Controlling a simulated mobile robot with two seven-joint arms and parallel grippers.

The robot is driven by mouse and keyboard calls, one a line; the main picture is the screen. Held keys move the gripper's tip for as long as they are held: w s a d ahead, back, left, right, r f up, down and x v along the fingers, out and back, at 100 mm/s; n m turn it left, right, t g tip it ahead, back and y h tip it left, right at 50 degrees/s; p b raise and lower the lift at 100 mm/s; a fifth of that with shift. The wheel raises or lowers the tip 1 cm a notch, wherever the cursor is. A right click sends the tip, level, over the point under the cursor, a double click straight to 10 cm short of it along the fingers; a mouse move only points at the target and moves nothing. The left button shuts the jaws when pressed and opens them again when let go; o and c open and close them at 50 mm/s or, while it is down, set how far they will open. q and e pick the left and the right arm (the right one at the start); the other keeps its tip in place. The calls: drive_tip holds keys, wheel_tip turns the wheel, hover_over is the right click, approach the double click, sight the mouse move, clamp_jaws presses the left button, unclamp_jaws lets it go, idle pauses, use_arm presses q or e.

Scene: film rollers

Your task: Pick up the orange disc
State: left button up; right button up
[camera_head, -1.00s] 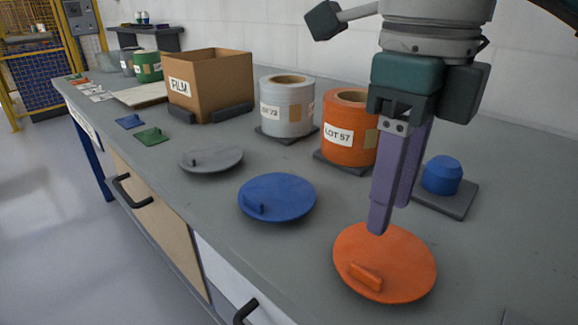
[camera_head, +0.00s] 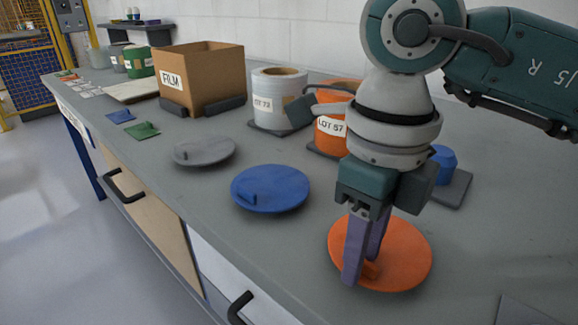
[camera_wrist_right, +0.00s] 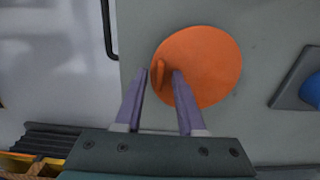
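The orange disc (camera_head: 405,252) lies flat on the grey bench near its front edge, with a small raised orange tab on top. My right gripper (camera_head: 361,275) is down over the disc, its purple fingers spread on either side of the tab. In the right wrist view the disc (camera_wrist_right: 212,62) is ahead of the gripper (camera_wrist_right: 158,75), and the tab (camera_wrist_right: 159,75) stands between the two open fingertips. I cannot tell whether a finger touches the tab. My left gripper is not in view.
A blue disc (camera_head: 270,188) and a grey disc (camera_head: 204,151) lie to the left. Behind stand an orange roll (camera_head: 330,138), a grey roll (camera_head: 277,98) and a film box (camera_head: 203,76). A blue knob on a grey base (camera_head: 455,188) sits right of my gripper.

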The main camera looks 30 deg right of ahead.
clamp_jaws()
idle(0.6)
